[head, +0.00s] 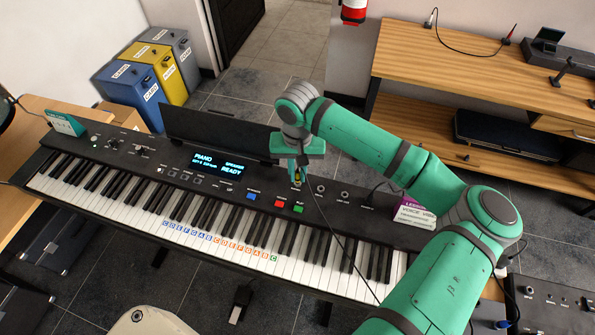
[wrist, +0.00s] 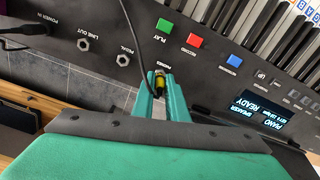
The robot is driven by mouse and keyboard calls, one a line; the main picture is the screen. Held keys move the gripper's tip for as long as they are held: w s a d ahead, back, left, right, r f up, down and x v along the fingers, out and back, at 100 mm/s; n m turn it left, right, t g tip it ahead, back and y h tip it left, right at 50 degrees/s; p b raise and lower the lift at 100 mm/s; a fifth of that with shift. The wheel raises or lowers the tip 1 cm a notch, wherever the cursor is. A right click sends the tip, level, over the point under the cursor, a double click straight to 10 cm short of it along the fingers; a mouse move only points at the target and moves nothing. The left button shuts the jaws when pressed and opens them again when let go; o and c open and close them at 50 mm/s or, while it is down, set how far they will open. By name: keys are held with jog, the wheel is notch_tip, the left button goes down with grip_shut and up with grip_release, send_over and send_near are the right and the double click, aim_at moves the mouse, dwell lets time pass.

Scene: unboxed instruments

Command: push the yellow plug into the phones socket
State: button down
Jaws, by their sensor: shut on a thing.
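The yellow plug (wrist: 159,83) is between the fingers of my gripper (wrist: 158,88), which is shut on it. In the head view the plug (head: 298,183) is a small yellow spot under my gripper (head: 298,176), over the keyboard's control panel. The plug's tip end is at the panel, just by the PHONES label (wrist: 164,66). The phones socket is hidden behind the plug and fingers, and I cannot tell how deep the tip sits. The piano's display (wrist: 262,106) reads PIANO, SPEAKER and READY.
Other sockets, PEDAL (wrist: 123,59) and LINE OUT (wrist: 83,44), lie beside the phones position. A thin black cable (head: 340,250) runs from the plug across the keys. Green, red and blue buttons (wrist: 194,41) are close by. A lesson box (head: 412,210) stands at the panel's right end.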

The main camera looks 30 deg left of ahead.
jog(key=shift+f, duration=0.55)
dwell(0.4)
jog(key=c, duration=1.7)
grip_release()
jog(key=shift+o, duration=0.2)
notch_tip(320, 180, up, 11)
jog(key=shift+f, duration=0.1)
